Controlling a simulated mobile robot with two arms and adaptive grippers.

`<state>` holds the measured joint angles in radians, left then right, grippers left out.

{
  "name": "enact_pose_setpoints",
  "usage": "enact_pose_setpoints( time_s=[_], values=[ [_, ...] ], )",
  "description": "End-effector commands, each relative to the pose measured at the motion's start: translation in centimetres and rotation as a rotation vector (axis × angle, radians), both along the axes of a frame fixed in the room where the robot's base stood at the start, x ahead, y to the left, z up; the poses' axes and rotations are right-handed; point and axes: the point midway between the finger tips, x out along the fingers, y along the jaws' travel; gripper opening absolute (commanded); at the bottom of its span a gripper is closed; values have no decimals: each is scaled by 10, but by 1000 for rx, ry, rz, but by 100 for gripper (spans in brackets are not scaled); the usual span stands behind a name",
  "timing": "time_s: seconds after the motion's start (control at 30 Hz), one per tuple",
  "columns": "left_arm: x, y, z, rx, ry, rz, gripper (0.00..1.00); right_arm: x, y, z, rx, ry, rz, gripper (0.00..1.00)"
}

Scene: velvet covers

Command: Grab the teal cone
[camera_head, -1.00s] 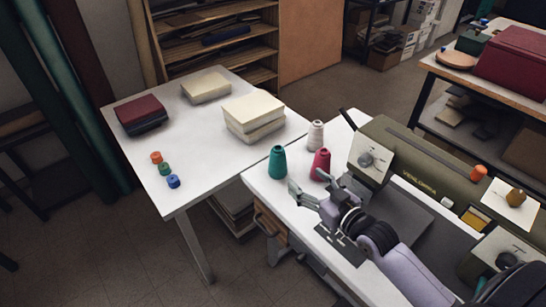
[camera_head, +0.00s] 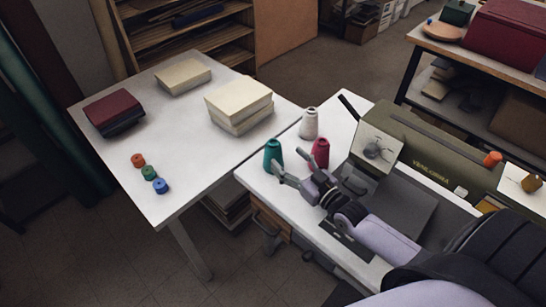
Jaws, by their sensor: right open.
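The teal cone (camera_head: 273,152) stands upright near the left corner of the white sewing table (camera_head: 258,186). My right gripper (camera_head: 288,165) comes in from the right, open, with its fingers pointing at the cone. One fingertip overlaps the cone's lower part in the picture; the other shows between the teal cone and the red cone (camera_head: 320,150). I cannot tell whether either finger touches the teal cone. My left gripper is not in view.
A white cone (camera_head: 309,124) stands behind the red one. An olive sewing machine (camera_head: 425,150) fills the table's right side. The adjoining white table (camera_head: 190,130) holds cream stacks (camera_head: 240,105), dark red and navy folded covers (camera_head: 113,110) and small spools (camera_head: 149,172).

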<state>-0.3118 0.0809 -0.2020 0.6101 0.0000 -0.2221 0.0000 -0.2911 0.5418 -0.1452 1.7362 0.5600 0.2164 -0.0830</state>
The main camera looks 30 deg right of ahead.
Motion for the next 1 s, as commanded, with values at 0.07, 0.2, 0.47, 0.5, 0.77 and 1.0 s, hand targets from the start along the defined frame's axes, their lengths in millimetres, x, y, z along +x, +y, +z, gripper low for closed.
enact_pose_setpoints(
  time_s=[0.07, 0.2, 0.47, 0.5, 0.77, 1.0],
  values=[
    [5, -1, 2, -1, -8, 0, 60, 11, 2, 4, 1, -5, -1, 66],
    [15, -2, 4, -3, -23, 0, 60, 18, 3, 3, 1, -2, -1, 66],
    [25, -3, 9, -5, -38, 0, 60, 55, 11, 5, 2, -4, -1, 66],
    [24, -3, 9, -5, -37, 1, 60, 60, 12, 4, 2, -4, -1, 66],
    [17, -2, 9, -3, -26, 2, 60, 74, 15, 3, 0, -1, 0, 66],
    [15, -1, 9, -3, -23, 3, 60, 74, 15, 3, 1, -1, 0, 59]
  ],
)
